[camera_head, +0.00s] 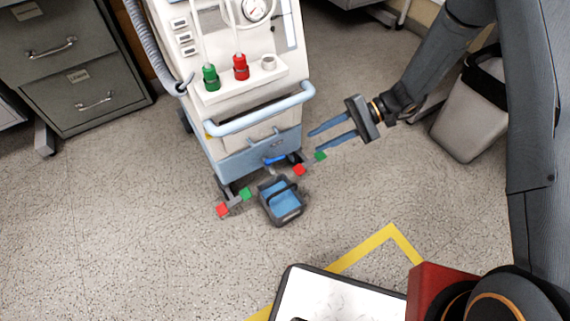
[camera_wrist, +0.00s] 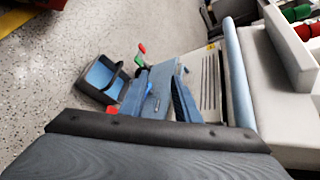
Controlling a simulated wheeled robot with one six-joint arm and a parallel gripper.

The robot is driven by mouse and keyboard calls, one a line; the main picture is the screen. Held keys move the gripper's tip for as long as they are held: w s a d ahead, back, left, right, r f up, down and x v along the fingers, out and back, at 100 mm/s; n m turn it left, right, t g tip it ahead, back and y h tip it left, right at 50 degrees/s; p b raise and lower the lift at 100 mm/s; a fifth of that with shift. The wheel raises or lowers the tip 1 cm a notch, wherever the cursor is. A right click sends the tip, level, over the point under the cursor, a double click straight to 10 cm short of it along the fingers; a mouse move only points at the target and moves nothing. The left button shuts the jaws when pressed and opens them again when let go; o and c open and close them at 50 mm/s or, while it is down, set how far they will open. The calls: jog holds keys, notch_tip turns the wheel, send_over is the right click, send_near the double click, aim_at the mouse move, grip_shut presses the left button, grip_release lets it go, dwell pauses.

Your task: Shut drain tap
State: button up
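A small bright blue lever, which looks like the drain tap (camera_head: 275,160), sits low on the front of the white and blue machine (camera_head: 255,165), above a dark bucket. A bit of bright blue, likely the same lever, shows in the wrist view (camera_wrist: 149,88). Whether it is open or shut is hard to tell. My gripper (camera_head: 314,141) is to the right of the lever in the head view, pointing left towards the machine. Its two blue fingers are apart with nothing between them, and they do not touch the lever.
The bucket (camera_head: 282,204) with a blue inside stands on the floor before the machine. Red and green pedals (camera_head: 299,170) stick out at its base. A pale blue handle bar (camera_head: 262,110) juts out above. A waste bin (camera_head: 467,120) stands right; a white-topped surface (camera_head: 340,297) is near me.

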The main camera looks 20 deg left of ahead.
aim_at(283, 156)
jog(key=w+a+f+y+b, duration=0.1)
jog(key=f+b, duration=0.1)
jog(key=f, duration=0.3)
jog(key=w+a+f+y+b, duration=0.1)
jog(key=w+a+f+b, duration=0.1)
jog(key=f, duration=0.2)
jog(key=w+a+f+y+b, duration=0.1)
jog(key=a+f+b, duration=0.1)
jog(key=f, duration=0.3)
jog(key=shift+w+a+f+m+t+b, duration=0.15)
jog(key=shift+w+f+m+t+b, duration=0.15)
jog(key=shift+b, duration=0.15)
jog(key=shift+b+x, duration=1.35)
jog(key=shift+x, duration=2.5)
jog(key=shift+r, duration=0.1)
grip_shut()
